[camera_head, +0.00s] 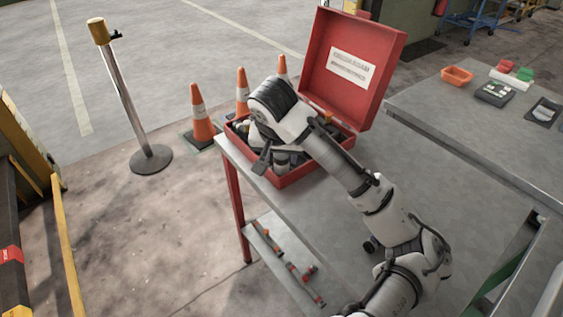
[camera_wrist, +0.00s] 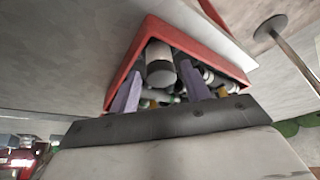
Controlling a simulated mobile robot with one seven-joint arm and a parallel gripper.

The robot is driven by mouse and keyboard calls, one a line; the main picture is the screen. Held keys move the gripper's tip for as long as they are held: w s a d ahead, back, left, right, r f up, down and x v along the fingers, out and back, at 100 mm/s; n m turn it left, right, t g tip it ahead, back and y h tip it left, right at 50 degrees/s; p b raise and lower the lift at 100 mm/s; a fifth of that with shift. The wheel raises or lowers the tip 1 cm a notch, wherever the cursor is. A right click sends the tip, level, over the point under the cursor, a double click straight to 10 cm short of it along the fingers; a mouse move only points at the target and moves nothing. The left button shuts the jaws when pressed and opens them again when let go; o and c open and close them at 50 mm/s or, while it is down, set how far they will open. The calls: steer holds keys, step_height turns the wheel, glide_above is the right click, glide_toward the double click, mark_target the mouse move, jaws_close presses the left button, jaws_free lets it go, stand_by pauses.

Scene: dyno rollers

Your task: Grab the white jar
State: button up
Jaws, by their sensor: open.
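An open red toolbox (camera_head: 322,171) stands on the grey table, its lid raised; my forearm and wrist cover much of its inside. In the wrist view the red box (camera_wrist: 213,48) holds several crowded items. A pale cylinder with a dark band (camera_wrist: 158,52), likely the white jar, stands out there between the fingers, its end facing the camera. My gripper (camera_wrist: 160,82) is open, one finger on either side of the cylinder's line; I cannot tell whether they touch it. In the head view my gripper (camera_head: 270,163) points down into the toolbox.
The grey table (camera_head: 340,215) is bare in front of the toolbox. A second table at right holds an orange bin (camera_head: 457,76) and a dark device (camera_head: 494,93). Orange cones (camera_head: 201,115) and a metal post (camera_head: 130,95) stand on the floor to the left.

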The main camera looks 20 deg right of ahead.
mark_target(282, 158)
steer(key=w+f, duration=0.1)
steer(key=w+d+f, duration=0.1)
steer(key=f, duration=0.1)
steer(key=shift+p, duration=0.4)
steer(key=shift+w+d+f, duration=0.1)
steer(key=shift+w+f, duration=0.1)
steer(key=shift+f, duration=0.35)
steer(key=c, duration=0.8)
steer(key=shift+r, duration=0.15)
